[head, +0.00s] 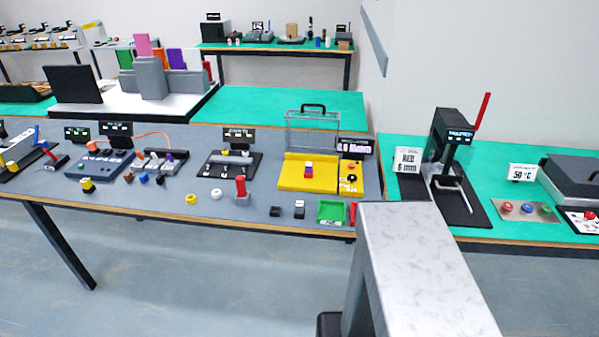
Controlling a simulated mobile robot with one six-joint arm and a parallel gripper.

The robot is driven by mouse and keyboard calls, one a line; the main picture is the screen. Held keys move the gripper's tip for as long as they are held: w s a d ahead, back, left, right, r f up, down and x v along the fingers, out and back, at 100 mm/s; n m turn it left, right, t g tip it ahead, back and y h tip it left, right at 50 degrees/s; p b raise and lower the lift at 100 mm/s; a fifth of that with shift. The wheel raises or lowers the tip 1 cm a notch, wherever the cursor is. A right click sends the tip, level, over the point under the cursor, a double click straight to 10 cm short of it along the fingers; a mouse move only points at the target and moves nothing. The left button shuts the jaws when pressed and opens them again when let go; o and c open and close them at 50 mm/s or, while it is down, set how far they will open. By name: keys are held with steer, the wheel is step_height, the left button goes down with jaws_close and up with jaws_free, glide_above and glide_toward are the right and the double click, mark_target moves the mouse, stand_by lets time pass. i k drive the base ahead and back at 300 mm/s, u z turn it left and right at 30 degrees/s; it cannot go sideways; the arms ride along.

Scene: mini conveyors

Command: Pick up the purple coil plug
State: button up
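A small purple piece (170,157) shows on a small grey-and-black device (158,161) on the grey table at left. It may be the purple coil plug, but it is too small to tell its shape or whether it is seated in the device. A blue unit (100,163) with an orange cable stands just left of it. My gripper is not in view. Nothing in this view shows whether it holds anything.
Loose small pieces, including a blue one (144,178) and a yellow one (191,199), lie on the grey table (120,203). A yellow station (290,180) with a clear guard stands right of them. A black press (452,165) stands on the green table (482,170).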

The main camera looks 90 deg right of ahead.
mark_target(308, 166)
steer(key=i, duration=1.5)
steer(key=u, duration=0.05)
steer(key=k, duration=0.2)
steer(key=z, duration=2.45)
steer(key=i, duration=0.25)
steer(key=z, duration=0.2)
